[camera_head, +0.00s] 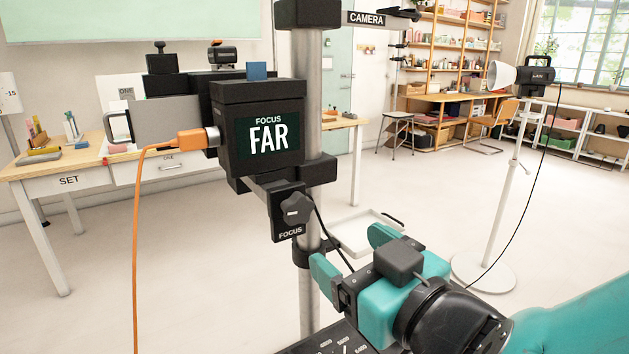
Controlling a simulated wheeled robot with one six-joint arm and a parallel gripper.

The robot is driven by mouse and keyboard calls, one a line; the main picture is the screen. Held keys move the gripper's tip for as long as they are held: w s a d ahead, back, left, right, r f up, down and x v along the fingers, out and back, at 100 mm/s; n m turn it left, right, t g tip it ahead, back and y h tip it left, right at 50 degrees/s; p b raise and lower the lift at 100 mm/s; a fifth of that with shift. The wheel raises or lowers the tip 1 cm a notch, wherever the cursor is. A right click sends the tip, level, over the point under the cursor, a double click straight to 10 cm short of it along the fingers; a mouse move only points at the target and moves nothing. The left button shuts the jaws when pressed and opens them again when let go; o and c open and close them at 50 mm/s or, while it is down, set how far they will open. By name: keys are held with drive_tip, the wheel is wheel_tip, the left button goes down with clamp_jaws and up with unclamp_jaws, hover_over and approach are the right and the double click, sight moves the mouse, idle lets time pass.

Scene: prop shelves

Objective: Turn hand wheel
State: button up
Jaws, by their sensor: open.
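The hand wheel (296,208) is a small dark lobed knob on a black block labelled FOCUS. It sits below a black box whose screen (268,135) reads FOCUS FAR, all fixed to a grey vertical pole (307,80). My gripper (352,258) is teal and black, at the lower middle right. Its two teal fingers are apart with nothing visible between them. It is below and to the right of the hand wheel and does not touch it in the picture.
An orange cable (137,240) hangs from an orange plug at the left of the box. A black cable runs beside the pole. A wooden table (70,170) labelled SET stands behind on the left. A lamp stand (510,190) stands at right. Open floor lies between.

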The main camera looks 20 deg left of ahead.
sight(300, 207)
drive_tip(key=p+x, duration=1)
drive_tip(key=x, duration=0.3)
drive_tip(key=shift+d+r, duration=0.15)
drive_tip(key=shift+r, duration=0.05)
drive_tip(key=shift+w+a+f+p, duration=0.2)
drive_tip(key=shift+w+a+p, duration=0.2)
drive_tip(key=c, duration=0.9)
